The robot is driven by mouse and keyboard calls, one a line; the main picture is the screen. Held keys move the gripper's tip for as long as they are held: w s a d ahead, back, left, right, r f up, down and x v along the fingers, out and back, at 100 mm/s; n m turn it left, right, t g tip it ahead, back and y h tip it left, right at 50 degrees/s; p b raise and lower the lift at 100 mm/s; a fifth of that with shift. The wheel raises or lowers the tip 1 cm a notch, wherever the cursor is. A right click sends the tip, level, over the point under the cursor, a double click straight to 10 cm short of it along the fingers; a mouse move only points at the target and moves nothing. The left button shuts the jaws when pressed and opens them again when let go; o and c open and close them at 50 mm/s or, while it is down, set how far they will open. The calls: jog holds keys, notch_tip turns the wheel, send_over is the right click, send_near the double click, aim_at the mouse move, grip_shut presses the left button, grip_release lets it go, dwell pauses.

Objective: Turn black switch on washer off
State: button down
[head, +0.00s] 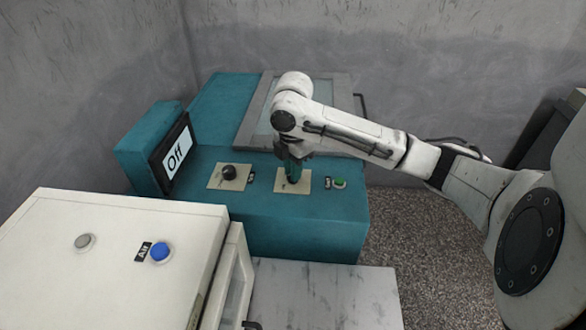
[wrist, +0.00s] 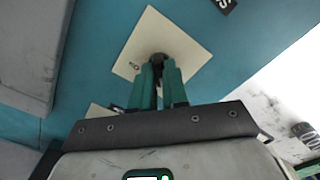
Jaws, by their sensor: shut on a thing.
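The washer (head: 210,215) is a teal machine with a screen (head: 177,157) that reads "Off". My gripper (head: 293,178) is over the right of two beige plates on its top. Its green fingers are shut on a black switch (wrist: 158,57), seen between the fingertips in the wrist view. The fingers hide much of this switch, so its position is hard to tell. The plate (wrist: 185,42) around it shows a small mark beside the switch. A second black switch (head: 229,171) stands free on the left plate.
A green button (head: 340,182) is just right of the gripper. A framed lid (head: 258,127) lies behind the arm. A white cabinet (head: 110,265) with a grey button (head: 85,242) and a blue "Air" button (head: 160,252) stands front left. A grey top (head: 325,295) is in front.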

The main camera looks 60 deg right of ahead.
jog(key=c, duration=1.1)
grip_release()
jog(key=shift+c, duration=0.2)
notch_tip(320, 180, up, 11)
jog(key=shift+f, duration=0.2)
